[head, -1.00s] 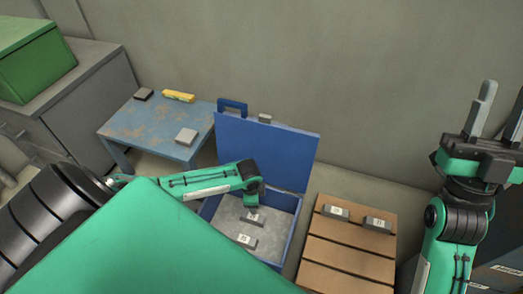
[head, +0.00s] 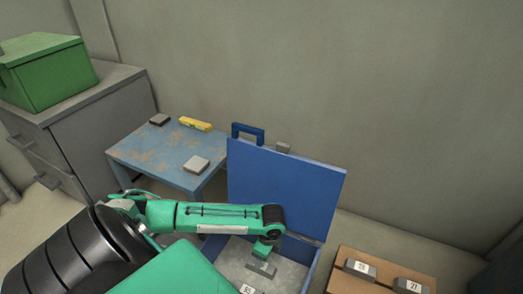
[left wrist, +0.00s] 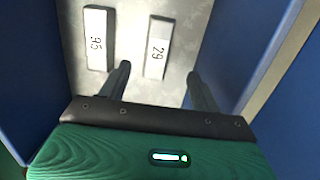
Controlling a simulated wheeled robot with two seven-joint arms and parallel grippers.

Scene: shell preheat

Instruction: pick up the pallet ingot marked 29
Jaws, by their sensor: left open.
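The ingot marked 29 (left wrist: 158,47) is a light grey bar with a white label. It lies on the grey floor of an open blue case (head: 312,268), not on the pallet. In the head view this ingot (head: 263,269) is partly hidden by my left gripper (head: 266,252). In the left wrist view my left gripper (left wrist: 158,72) is open and empty, its fingertips on either side of the ingot's near end. I cannot tell the height between them. A second ingot, apparently marked 95 (left wrist: 96,38), lies to its left. My right gripper is out of view.
The case's blue lid (head: 285,190) stands up behind my left arm. A wooden pallet (head: 345,288) at right bears two labelled ingots (head: 361,268) (head: 411,286), digits hard to read. A worn blue table (head: 165,155) with small blocks stands at left.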

